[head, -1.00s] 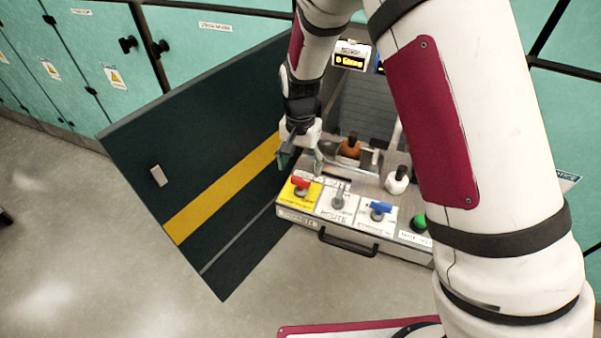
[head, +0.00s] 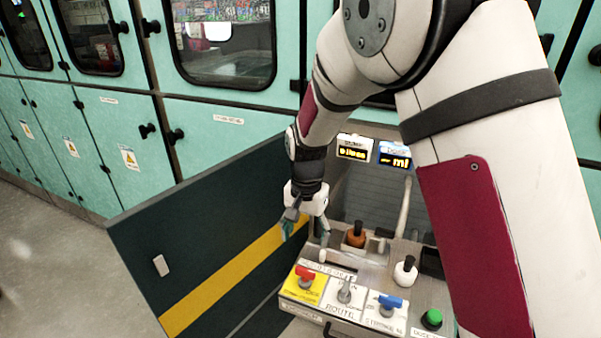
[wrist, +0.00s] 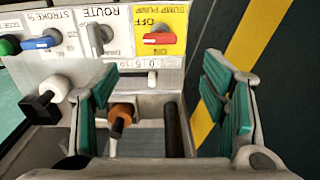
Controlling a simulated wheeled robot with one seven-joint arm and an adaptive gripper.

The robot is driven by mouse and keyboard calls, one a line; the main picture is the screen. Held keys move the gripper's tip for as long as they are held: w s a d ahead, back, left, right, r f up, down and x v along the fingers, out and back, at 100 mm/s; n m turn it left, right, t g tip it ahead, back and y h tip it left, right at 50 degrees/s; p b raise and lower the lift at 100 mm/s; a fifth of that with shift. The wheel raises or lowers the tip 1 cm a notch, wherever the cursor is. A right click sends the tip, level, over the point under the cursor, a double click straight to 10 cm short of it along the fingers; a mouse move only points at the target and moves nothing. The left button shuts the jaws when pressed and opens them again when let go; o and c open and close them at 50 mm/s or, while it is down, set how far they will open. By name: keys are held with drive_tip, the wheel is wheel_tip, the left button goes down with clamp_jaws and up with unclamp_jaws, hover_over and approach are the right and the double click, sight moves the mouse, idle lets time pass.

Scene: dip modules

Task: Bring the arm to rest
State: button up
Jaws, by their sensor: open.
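My gripper (head: 307,234) is open and empty, above the left part of a grey control module in the head view. In the wrist view its two green-padded fingers (wrist: 165,100) stand wide apart, with nothing between the pads. Below and between them show an orange-brown knob with a black tip (wrist: 121,117) and the module's recess. My arm reaches down from the upper right of the head view and covers part of the module.
The module carries a red switch (head: 305,275), a grey route switch (head: 345,291), a blue switch (head: 390,302), a green button (head: 432,318) and a white knob (head: 405,268). Two displays (head: 354,147) glow behind. An open dark door with a yellow stripe (head: 215,290) stands left, close to my gripper.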

drive_tip(key=s+d+r+n+t+p, duration=0.1)
drive_tip(key=s+d+r, duration=0.2)
drive_tip(key=r, duration=0.3)
drive_tip(key=s+d+r, duration=0.2)
drive_tip(key=d+r, duration=0.1)
drive_tip(key=r, duration=0.3)
drive_tip(key=s+d+r+n+t+p, duration=0.1)
drive_tip(key=s+d+r, duration=0.2)
drive_tip(key=s, duration=0.5)
drive_tip(key=s+d+r+n+t+p, duration=0.1)
drive_tip(key=s+d+r, duration=0.3)
drive_tip(key=s, duration=0.5)
drive_tip(key=s+d+r+n+t+p, duration=0.1)
drive_tip(key=s+d+r+n+p, duration=0.1)
drive_tip(key=s+d+r, duration=0.2)
drive_tip(key=s+r, duration=0.2)
drive_tip(key=s, duration=0.2)
drive_tip(key=shift+s+r, duration=0.25)
drive_tip(key=shift+s, duration=0.15)
drive_tip(key=shift+a, duration=0.1)
